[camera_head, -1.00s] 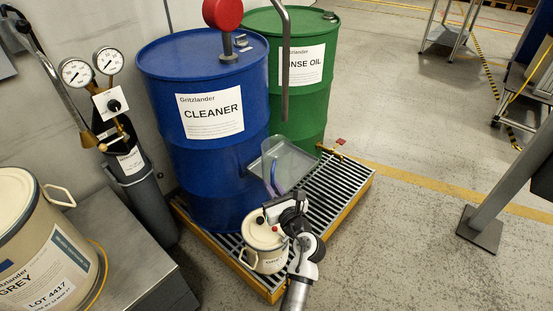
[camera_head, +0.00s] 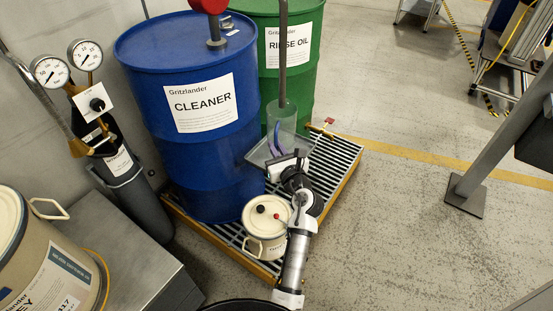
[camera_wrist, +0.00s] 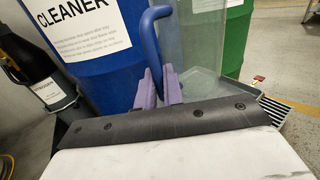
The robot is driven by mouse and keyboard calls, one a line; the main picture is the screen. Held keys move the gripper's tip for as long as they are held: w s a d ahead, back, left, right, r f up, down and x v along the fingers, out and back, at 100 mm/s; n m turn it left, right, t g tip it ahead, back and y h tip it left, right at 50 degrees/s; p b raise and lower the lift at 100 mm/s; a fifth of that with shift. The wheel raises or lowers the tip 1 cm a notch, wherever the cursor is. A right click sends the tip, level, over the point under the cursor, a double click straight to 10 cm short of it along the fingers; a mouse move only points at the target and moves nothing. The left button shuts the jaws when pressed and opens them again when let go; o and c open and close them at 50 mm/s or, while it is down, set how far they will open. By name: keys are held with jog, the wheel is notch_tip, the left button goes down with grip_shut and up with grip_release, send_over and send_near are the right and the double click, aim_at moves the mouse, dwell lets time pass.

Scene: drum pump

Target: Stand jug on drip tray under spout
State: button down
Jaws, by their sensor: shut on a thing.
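The clear jug (camera_head: 289,119) is roughly upright above the grey drip tray (camera_head: 256,152), beside the blue drum. The jug also shows in the wrist view (camera_wrist: 208,35), with its blue handle (camera_wrist: 150,45). My gripper (camera_wrist: 160,88) has its purple fingers shut on the lower part of the handle; in the head view my gripper (camera_head: 277,146) partly hides the tray and jug base. I cannot tell whether the base touches the tray. The grey spout pipe (camera_head: 283,55) comes down from above, and its lower end overlaps the jug's mouth in the picture.
The blue cleaner drum (camera_head: 205,150) and green rinse oil drum (camera_head: 305,75) stand close behind on a slatted yellow-edged platform (camera_head: 343,165). A small cream can (camera_head: 266,222) stands beside my arm. A gas cylinder (camera_head: 140,185) is at left.

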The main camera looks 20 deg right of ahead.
jog(key=shift+f+b, duration=0.5)
jog(key=shift+f, duration=2)
jog(key=shift+f, duration=0.1)
jog(key=shift+f, duration=0.15)
jog(key=c, duration=1.5)
grip_release()
